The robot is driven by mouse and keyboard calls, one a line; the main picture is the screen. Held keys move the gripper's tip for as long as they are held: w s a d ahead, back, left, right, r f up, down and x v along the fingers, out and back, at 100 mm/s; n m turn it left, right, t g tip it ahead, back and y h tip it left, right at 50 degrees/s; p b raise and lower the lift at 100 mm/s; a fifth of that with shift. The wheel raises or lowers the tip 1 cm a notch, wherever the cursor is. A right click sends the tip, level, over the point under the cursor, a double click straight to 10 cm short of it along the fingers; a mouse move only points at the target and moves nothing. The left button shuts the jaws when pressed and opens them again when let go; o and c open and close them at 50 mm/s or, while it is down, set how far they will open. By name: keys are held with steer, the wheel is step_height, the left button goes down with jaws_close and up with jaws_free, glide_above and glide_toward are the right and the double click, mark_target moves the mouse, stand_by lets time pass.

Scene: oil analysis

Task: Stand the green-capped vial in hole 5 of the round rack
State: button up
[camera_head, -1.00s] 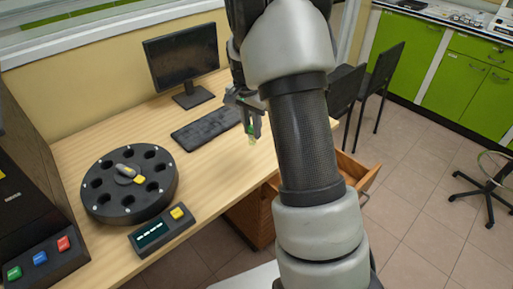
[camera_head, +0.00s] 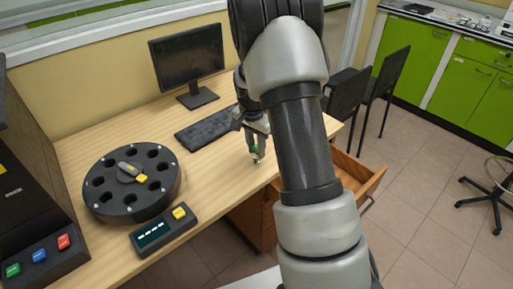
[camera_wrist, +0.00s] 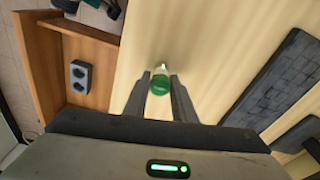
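The green-capped vial (camera_wrist: 160,82) is between my gripper's fingers, with its green cap towards the wrist camera. My gripper (camera_head: 256,155) is shut on it and holds it over the desk's front right part, near the open drawer; the vial shows small and partly hidden in the head view. The round black rack (camera_head: 104,203) lies on the desk at the left, with a ring of dark holes and a grey and yellow piece at its centre. Hole numbers are too small to read.
A small display box with a yellow button (camera_head: 163,231) sits in front of the rack. A black machine with coloured buttons (camera_head: 40,256) stands at far left. The keyboard (camera_head: 207,128) and monitor (camera_head: 188,57) are behind. An open drawer (camera_head: 357,178) juts out at right. Desk between rack and gripper is clear.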

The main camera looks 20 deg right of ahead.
steer(key=o, duration=0.3)
